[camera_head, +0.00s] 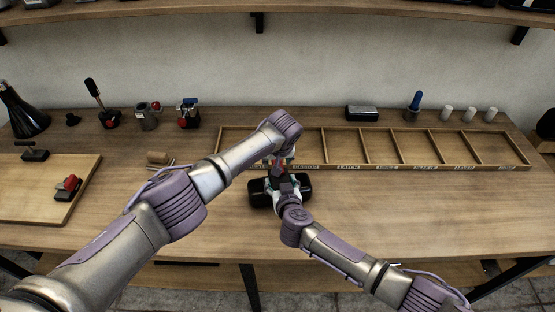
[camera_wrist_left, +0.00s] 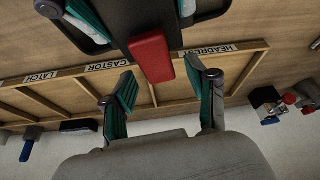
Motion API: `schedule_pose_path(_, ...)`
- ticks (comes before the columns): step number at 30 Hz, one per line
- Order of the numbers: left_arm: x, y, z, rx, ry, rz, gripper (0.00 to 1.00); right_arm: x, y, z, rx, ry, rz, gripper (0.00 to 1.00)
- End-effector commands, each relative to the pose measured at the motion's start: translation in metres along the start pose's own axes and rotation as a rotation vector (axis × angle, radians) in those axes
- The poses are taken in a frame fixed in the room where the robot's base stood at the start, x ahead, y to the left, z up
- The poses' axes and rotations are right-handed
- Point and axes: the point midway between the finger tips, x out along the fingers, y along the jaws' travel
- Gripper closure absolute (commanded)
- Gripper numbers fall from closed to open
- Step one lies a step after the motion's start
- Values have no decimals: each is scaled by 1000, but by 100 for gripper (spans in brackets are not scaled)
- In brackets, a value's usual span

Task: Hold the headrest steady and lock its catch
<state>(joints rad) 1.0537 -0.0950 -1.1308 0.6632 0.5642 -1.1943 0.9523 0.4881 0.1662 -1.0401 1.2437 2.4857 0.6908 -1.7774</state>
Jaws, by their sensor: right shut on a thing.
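The black padded headrest (camera_head: 260,194) lies on the workbench in front of the labelled tray. My right gripper (camera_head: 284,188) reaches it from the front and is shut on it; the exact contact is partly hidden by the wrist. In the left wrist view the headrest's dark body (camera_wrist_left: 125,22) fills the top, with the red catch (camera_wrist_left: 151,57) sticking out toward the camera. My left gripper (camera_wrist_left: 160,76) is open, its green-padded fingers on either side of the red catch, with gaps showing. In the head view its fingers are small and mostly hidden beneath its wrist.
The shallow divided wooden tray (camera_head: 347,166) runs along the bench behind the headrest; its visible compartments look empty. A wooden board (camera_head: 28,210) with a red-and-black clamp (camera_head: 68,187) lies at left. Several small fixtures stand along the back. The bench's right front is clear.

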Motion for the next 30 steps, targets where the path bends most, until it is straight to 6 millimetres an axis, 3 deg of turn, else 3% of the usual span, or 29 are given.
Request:
schedule_pose_path(1, 0, 0, 0, 0, 0, 0, 52, 0, 0, -2, 1, 3, -1, 100)
schedule_pose_path(10, 0, 0, 0, 0, 0, 0, 100, 0, 0, -2, 1, 3, -1, 100)
schedule_pose_path(20, 0, 2, 1, 43, -3, 19, 100, 0, 0, -2, 0, 3, -1, 100)
schedule_pose_path(30, 0, 8, 3, 257, -5, 111, 100, 0, 0, -2, 0, 3, 0, 100)
